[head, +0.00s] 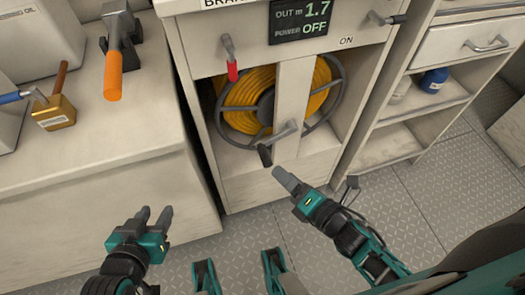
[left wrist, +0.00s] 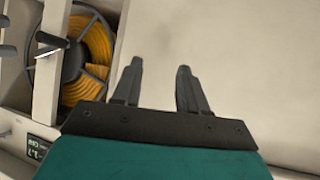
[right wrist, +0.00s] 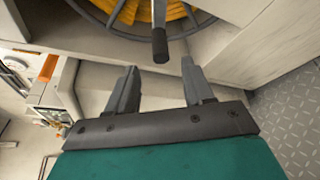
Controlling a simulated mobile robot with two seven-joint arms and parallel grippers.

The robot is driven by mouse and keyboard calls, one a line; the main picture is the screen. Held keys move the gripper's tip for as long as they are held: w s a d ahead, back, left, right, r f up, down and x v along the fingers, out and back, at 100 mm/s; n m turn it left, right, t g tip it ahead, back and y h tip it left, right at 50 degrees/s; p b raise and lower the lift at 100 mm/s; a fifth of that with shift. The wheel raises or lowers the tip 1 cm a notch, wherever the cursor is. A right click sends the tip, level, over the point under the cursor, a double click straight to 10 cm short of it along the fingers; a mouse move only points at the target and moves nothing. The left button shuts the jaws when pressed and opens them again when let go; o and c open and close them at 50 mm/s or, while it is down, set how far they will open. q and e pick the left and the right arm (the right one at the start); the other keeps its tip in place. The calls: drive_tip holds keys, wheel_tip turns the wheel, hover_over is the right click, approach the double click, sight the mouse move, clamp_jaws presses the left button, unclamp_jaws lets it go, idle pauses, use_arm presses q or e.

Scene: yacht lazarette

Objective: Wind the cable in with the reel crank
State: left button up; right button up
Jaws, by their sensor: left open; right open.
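The cable reel (head: 266,103) with yellow-orange cable stands inside the white cabinet, behind an upright post. Its crank (head: 283,135) sits in front of the post and ends in a black handle (head: 265,155) pointing down. A display (head: 301,18) above reads OUT m 1.7 and POWER OFF. My right gripper (head: 287,180) is just below and right of the handle, empty and open. In the right wrist view the handle (right wrist: 160,45) is ahead, above the gap between the fingers, not between them. My left gripper (head: 153,217) is open and empty, lower left, away from the reel.
A red-handled lever (head: 231,62) hangs upper left of the reel, and another lever (head: 387,19) is at the upper right. Open shelves (head: 410,115) stand right. The floor in front is clear.

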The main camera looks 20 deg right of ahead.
sight(261, 155)
drive_tip(key=b+x, duration=0.2)
drive_tip(key=x, duration=0.8)
drive_tip(key=shift+w+a+f, duration=0.1)
drive_tip(key=shift+w, duration=0.2)
drive_tip(key=shift+c, duration=0.4)
clamp_jaws()
